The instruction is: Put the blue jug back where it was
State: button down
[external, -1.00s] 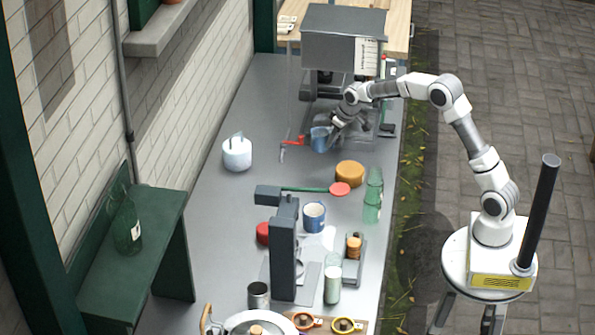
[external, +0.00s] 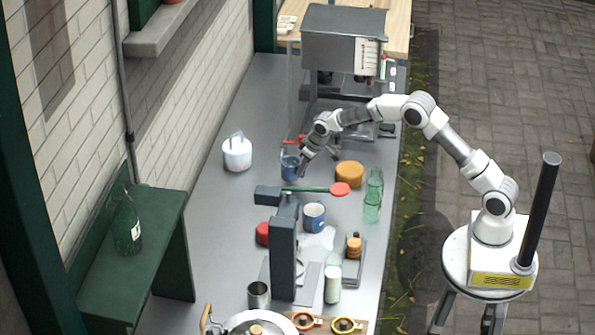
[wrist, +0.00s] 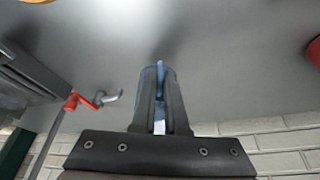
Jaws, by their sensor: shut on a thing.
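The blue jug (external: 290,168) is in the external view, over the middle of the grey counter, roughly upright. My gripper (external: 301,167) reaches it from the right and is shut on it. In the wrist view my gripper (wrist: 160,100) points at the counter, and only slivers of the blue jug (wrist: 161,68) show around and between the fingers. Most of the jug is hidden there. I cannot tell whether its base touches the counter.
A red-handled tap (external: 294,140) is just behind the jug. A white lidded pot (external: 237,154) stands left, an orange-brown round block (external: 349,174) right. Counter between pot and jug is clear.

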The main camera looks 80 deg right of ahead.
aim_at(303, 176)
jog(key=shift+f, duration=1.55)
jog(key=shift+f, duration=0.1)
jog(key=shift+f, duration=0.15)
jog(key=c, duration=0.9)
grip_release()
jog(key=shift+c, duration=0.2)
jog(key=shift+r, duration=0.2)
